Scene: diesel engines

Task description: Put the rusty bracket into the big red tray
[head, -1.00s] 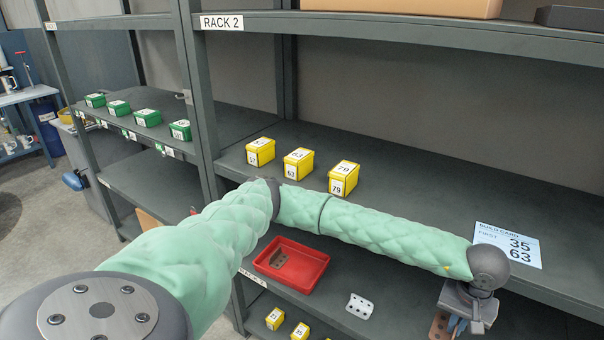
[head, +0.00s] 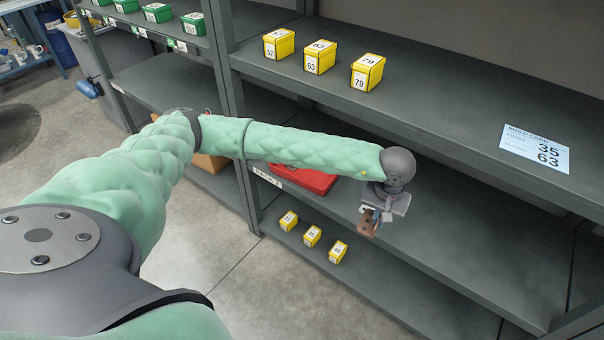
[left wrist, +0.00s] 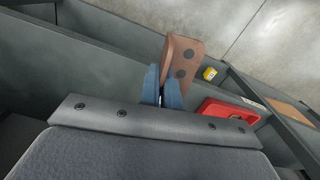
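The rusty bracket (head: 367,226) is a brown piece with dark holes. My left gripper (head: 371,213) is shut on it and holds it in front of the shelf rack. In the left wrist view the bracket (left wrist: 184,58) stands out between the blue fingers (left wrist: 163,88). The big red tray (head: 308,181) lies on the middle shelf, to the left of the gripper, partly hidden behind my left forearm. In the left wrist view the tray (left wrist: 222,111) is to the right of the gripper, partly covered by the gripper body. My right gripper is not in view.
Yellow numbered boxes (head: 320,57) stand on the shelf above, near a build card (head: 535,147). Small yellow boxes (head: 312,236) stand on the bottom shelf. Green boxes (head: 158,13) are at the upper left. The middle shelf right of the gripper looks clear.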

